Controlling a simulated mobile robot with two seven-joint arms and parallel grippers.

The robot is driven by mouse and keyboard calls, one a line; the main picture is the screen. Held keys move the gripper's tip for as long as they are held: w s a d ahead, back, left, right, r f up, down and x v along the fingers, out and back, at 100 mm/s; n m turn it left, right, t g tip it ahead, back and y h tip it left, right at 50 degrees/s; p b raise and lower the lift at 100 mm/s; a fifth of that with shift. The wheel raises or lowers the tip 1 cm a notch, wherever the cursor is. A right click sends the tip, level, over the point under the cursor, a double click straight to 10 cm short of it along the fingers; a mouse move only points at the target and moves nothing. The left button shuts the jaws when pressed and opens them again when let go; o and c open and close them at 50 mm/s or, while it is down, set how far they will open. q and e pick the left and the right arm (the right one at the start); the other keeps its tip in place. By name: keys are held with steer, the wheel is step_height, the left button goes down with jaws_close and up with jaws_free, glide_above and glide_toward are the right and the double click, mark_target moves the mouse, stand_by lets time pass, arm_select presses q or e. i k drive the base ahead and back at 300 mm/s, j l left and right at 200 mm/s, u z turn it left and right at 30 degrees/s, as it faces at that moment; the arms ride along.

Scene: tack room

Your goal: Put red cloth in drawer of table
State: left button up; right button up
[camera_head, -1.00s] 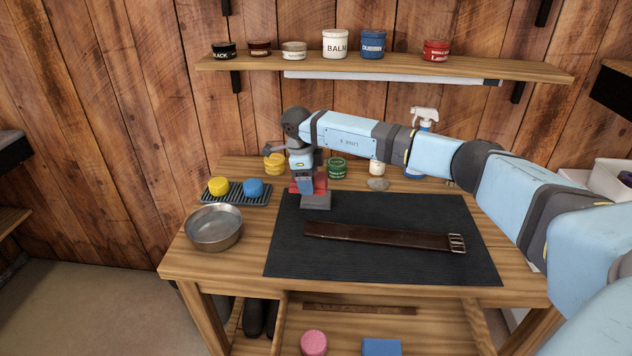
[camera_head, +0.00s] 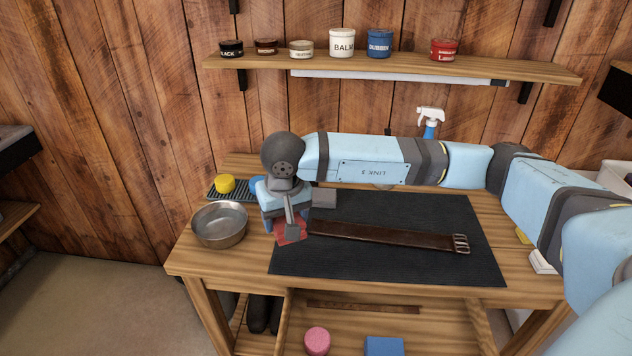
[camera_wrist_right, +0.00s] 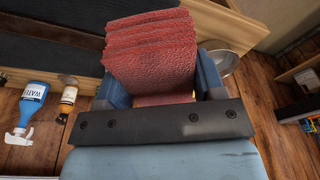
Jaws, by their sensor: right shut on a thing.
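The red cloth is gripped in my right gripper (camera_head: 288,226). In the head view a small part of the cloth (camera_head: 291,234) shows below the fingers, over the left edge of the black mat. In the right wrist view the folded, ribbed cloth (camera_wrist_right: 150,48) stands between the two blue fingers of the gripper (camera_wrist_right: 162,88). The wooden table (camera_head: 187,256) has what looks like an open drawer (camera_head: 445,325) at its front, below the top. My left gripper is out of view.
A brown strap (camera_head: 385,237) lies on the black mat (camera_head: 370,268). A metal bowl (camera_head: 219,226) and a tray with a yellow sponge (camera_head: 225,184) stand at the left. A pink round piece (camera_head: 317,341) and a blue block (camera_head: 384,346) lie in the drawer. A spray bottle (camera_head: 430,123) stands behind my arm.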

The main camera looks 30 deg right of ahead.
mark_target(427, 333)
steer(key=z, duration=1.1)
